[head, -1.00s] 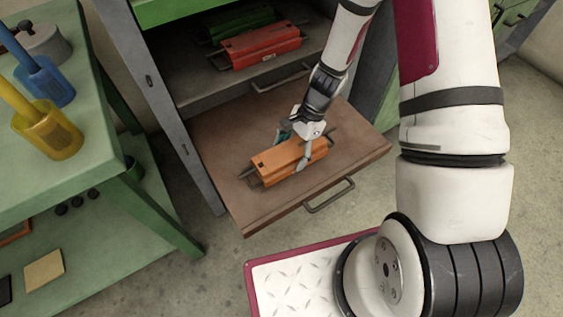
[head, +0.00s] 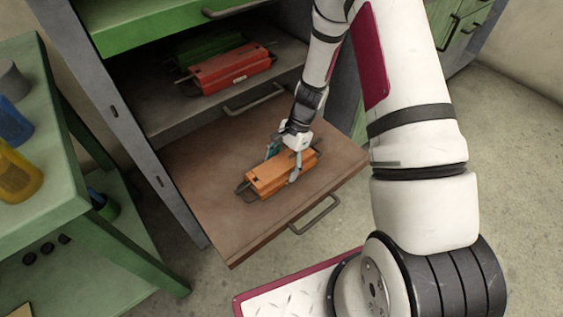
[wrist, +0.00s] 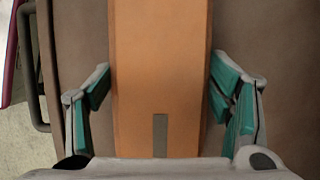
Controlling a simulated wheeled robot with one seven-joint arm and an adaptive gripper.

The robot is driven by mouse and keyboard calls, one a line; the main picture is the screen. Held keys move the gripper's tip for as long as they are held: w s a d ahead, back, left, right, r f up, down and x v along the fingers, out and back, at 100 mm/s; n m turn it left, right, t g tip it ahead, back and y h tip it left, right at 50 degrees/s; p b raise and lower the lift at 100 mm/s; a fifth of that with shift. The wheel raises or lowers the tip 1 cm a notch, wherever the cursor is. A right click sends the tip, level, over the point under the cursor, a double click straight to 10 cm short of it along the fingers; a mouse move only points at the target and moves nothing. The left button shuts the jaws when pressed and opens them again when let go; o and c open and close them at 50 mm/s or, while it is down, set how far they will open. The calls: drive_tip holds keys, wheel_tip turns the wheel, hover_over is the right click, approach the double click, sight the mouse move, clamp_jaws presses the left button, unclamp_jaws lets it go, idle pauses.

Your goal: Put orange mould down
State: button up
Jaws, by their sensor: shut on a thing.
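The orange mould (head: 283,174) is a long block with dark rods at its ends. It is at the brown pulled-out drawer (head: 215,230), near the middle of its top. I cannot tell whether it rests on the surface or hangs just above it. My gripper (head: 283,160) comes down from above and is shut on the mould across its width. In the wrist view the mould (wrist: 160,75) runs between the two teal-padded fingers. The mould's far side is partly hidden by the gripper in the head view.
A red mould (head: 232,70) and a green mould (head: 205,58) lie on the grey shelf above. The drawer has a front handle (head: 315,214). A green workbench (head: 45,165) with blue and yellow containers stands at the left. Bare drawer surface surrounds the orange mould.

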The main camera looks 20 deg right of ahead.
drive_tip(key=shift+f, duration=0.2)
drive_tip(key=o, duration=2)
drive_tip(key=shift+c, duration=0.2)
drive_tip(key=p+v, duration=0.3)
drive_tip(key=v, duration=0.9)
drive_tip(key=shift+a+r+p, duration=0.1)
drive_tip(key=shift+r+p, duration=0.05)
drive_tip(key=shift+p, duration=0.2)
